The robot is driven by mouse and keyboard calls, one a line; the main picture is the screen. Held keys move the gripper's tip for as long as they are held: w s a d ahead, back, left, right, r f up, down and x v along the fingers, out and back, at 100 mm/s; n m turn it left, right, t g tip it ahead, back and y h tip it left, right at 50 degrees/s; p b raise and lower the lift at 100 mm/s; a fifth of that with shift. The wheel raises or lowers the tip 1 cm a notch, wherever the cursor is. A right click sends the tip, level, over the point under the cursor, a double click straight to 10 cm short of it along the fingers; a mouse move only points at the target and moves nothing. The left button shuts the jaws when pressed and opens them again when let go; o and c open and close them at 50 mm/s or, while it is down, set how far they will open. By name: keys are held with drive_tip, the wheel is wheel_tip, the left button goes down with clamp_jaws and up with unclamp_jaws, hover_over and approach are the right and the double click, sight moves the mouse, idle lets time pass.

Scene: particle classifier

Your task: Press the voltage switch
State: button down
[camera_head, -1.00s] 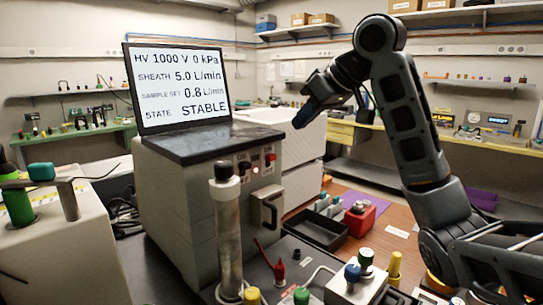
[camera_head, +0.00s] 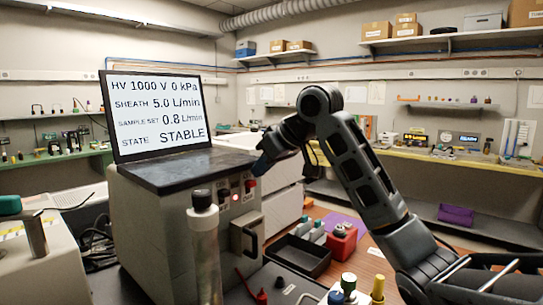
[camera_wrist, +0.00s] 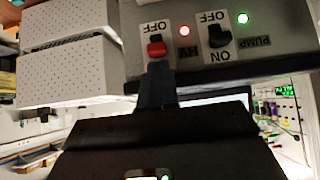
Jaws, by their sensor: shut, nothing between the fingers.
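The voltage switch, a red-tipped toggle on a white OFF plate marked HV, is on the front panel of the grey instrument (camera_head: 150,235). The red toggle (camera_wrist: 156,46) shows upside down in the wrist view, and it also shows in the head view (camera_head: 250,184). My gripper (camera_wrist: 158,70) is shut and empty, with its fingertips right at the toggle; I cannot tell whether they touch. In the head view my gripper (camera_head: 262,166) is beside the panel's upper right corner. A red lamp (camera_wrist: 184,31) by HV is lit. The screen (camera_head: 155,115) reads HV 1000 V, STABLE.
The black pump switch (camera_wrist: 217,36) sits beside the HV switch, with a lit green lamp (camera_wrist: 242,18). A black tray (camera_head: 298,255) and a red block (camera_head: 341,242) lie on the bench to the right.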

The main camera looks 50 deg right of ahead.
sight(251, 184)
drive_tip(key=shift+x, duration=1.05)
